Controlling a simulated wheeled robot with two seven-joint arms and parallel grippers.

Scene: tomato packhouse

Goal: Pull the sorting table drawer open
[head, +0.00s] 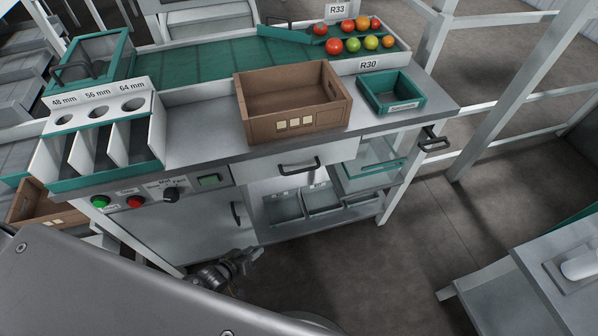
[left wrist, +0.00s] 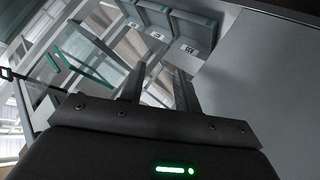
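The sorting table (head: 195,140) has a pale drawer front (head: 262,170) under its front edge, with a dark bar handle (head: 300,166). The drawer looks closed. My left gripper (head: 254,254) is low in front of the table, below and left of the handle and apart from it, near the grey cabinet door (head: 190,230). In the left wrist view, the two dark fingers of my left gripper (left wrist: 159,82) stand apart with nothing between them, so it is open. My right gripper is not in view.
A brown crate (head: 255,122) and a green tray (head: 375,101) stand on the tabletop. The cabinet door has its own upright handle (head: 235,214). Another dark handle (head: 434,142) sticks out at the table's right end. Grey bins (head: 284,209) sit on a low shelf.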

